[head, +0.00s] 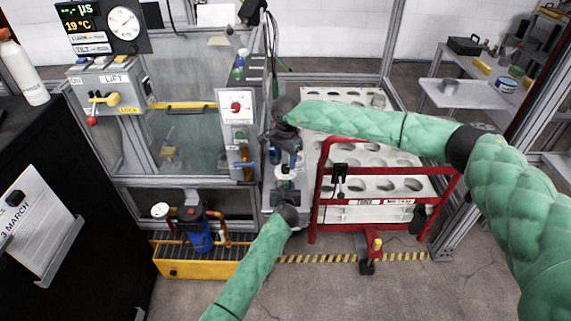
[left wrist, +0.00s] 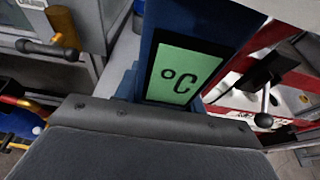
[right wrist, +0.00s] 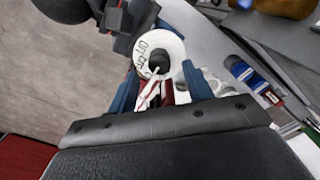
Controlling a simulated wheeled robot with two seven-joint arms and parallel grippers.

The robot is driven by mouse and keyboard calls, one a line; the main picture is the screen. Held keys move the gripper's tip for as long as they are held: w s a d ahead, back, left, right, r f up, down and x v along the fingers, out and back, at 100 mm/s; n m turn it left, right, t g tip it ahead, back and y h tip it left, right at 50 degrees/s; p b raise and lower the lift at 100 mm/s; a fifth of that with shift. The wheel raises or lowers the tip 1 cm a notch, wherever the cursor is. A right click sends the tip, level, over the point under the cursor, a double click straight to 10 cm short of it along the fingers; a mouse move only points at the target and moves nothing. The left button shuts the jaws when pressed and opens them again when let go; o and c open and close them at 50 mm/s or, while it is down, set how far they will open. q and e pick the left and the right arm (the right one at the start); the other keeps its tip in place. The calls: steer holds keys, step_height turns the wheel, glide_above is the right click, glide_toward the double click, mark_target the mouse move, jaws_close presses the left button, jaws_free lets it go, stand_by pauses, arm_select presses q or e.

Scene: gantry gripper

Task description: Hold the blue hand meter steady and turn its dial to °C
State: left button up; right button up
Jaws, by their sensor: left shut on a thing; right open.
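The blue hand meter shows in the left wrist view (left wrist: 200,22), its green display (left wrist: 180,76) reading °C. My left gripper (head: 287,200) is shut on the meter from below in the head view. The meter's white dial (right wrist: 174,45) shows in the right wrist view, with a black knob (right wrist: 158,62) and a pale pointer over lettering too small to read. My right gripper (head: 287,160) is open just above the meter in the head view. Its blue fingers (right wrist: 160,90) stand on either side of the dial; I cannot tell whether they touch it.
A red-framed cart (head: 322,190) with holed white shelves stands close to the right of both grippers. A glazed cabinet with a LIFT panel (head: 112,85) stands behind to the left. A yellow tray (head: 195,270) with a blue pump (head: 198,238) lies low at left. Open floor is in front.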

mark_target(286, 166)
step_height(286, 166, up, 9)
stand_by(0.3)
stand_by(0.4)
arm_select(q)
steer(key=o, duration=1.3)
steer(key=v, duration=1.2)
